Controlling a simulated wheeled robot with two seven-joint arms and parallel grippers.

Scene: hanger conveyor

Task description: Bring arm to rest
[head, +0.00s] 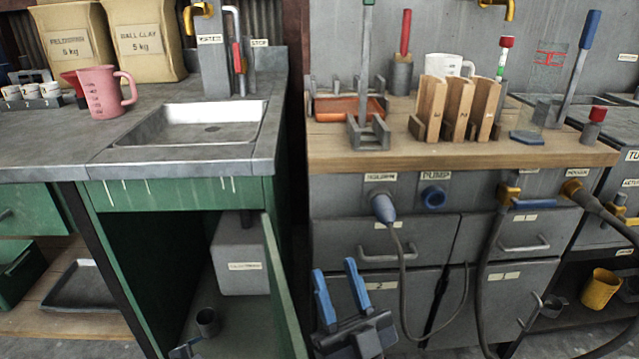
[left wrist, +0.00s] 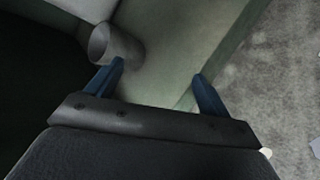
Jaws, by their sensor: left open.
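My right gripper (head: 335,267) is in front of the grey drawers at the lower middle of the head view. Its two blue fingers point up and stand apart with nothing between them. My left gripper (left wrist: 158,70) shows in the left wrist view with its blue fingers spread and empty. Only a small part of it shows at the bottom edge of the head view, low by the open green cabinet. A grey cup (left wrist: 115,45) is just beyond its left finger, and also shows on the cabinet floor in the head view (head: 207,322). I cannot tell whether finger and cup touch.
The green cabinet door (head: 287,290) stands open between my two grippers. A grey box (head: 238,258) is inside the cabinet. A hose hangs from the blue-grey nozzle (head: 384,208) close to my right gripper. Above are a sink (head: 190,142) and a wooden counter (head: 450,157) crowded with tools.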

